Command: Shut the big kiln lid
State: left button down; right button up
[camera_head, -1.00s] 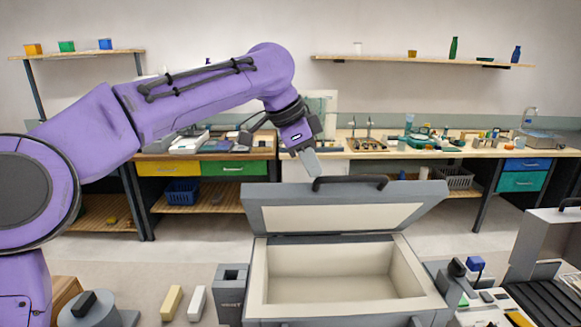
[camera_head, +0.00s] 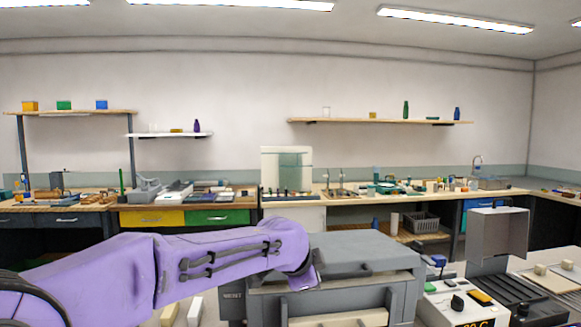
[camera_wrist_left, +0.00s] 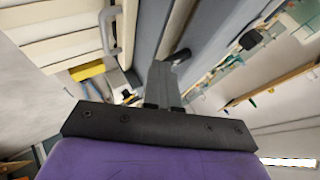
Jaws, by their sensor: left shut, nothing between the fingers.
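The big kiln (camera_head: 405,300) is a grey box at the lower middle of the head view. Its grey lid (camera_head: 365,250) lies nearly flat over the box, its top face showing. I cannot tell whether it is fully seated. In the head view my left arm reaches across to the kiln's left front, and its wrist hides part of the lid and the gripper's fingers. In the wrist view my left gripper (camera_wrist_left: 165,85) is shut and empty, with its fingers close to the grey kiln surfaces. I cannot tell whether it touches them. My right gripper is not in view.
A white device (camera_head: 455,310) and a smaller unit with a raised grey lid (camera_head: 497,232) stand to the right. A long workbench (camera_head: 340,200) runs along the back wall.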

pick_arm(q)
jog(key=f, duration=0.2)
jog(key=f+b, duration=0.1)
jog(key=f, duration=0.1)
jog(key=shift+s+d, duration=0.1)
jog(key=shift+s, duration=0.1)
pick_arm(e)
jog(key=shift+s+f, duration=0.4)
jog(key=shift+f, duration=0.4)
